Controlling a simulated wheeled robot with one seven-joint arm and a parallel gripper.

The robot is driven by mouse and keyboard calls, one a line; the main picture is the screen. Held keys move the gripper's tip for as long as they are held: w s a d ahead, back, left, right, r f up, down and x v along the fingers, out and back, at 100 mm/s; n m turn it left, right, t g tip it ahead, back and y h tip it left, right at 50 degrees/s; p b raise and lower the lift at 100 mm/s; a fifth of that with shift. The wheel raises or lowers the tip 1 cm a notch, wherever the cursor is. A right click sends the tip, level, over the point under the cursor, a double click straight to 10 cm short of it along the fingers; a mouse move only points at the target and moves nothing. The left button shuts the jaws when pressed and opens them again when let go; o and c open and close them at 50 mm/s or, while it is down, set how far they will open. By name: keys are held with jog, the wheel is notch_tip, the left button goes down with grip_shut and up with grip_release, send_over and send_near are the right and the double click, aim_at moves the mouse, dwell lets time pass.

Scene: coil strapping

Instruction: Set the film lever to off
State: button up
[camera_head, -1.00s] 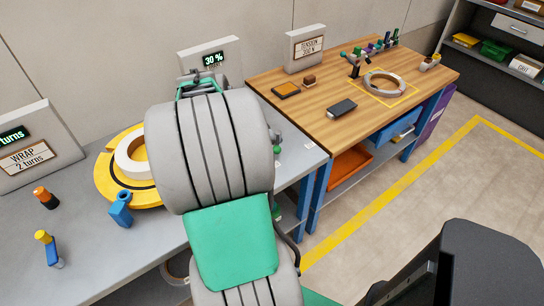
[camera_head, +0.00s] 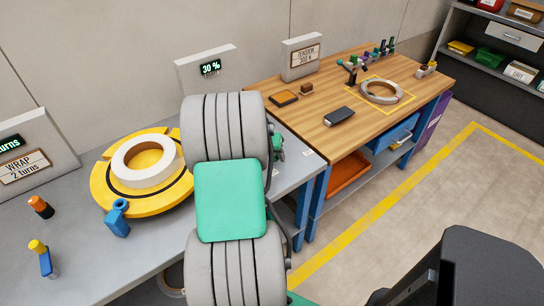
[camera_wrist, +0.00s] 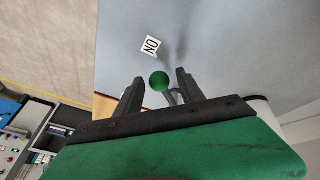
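The film lever shows in the wrist view as a round green knob (camera_wrist: 159,81) on a grey stalk. A white label (camera_wrist: 151,46) reading ON, turned in the picture, lies on the grey surface just beyond it. My gripper (camera_wrist: 159,76) is open, with one dark finger on each side of the knob. Gaps show between the knob and both fingers. In the head view my arm hides most of my gripper and the lever; whether the green bit beside the arm is the knob, I cannot tell.
A white ring-shaped coil (camera_head: 147,161) lies on a yellow turntable (camera_head: 110,195) at left. Bottles and a blue part (camera_head: 117,219) stand in front. A sign with a 30 % display (camera_head: 208,70) stands behind my arm. A wooden bench (camera_head: 330,90) stands at right.

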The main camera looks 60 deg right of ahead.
jog(key=c, duration=0.9)
grip_shut()
jog(key=shift+a, duration=0.1)
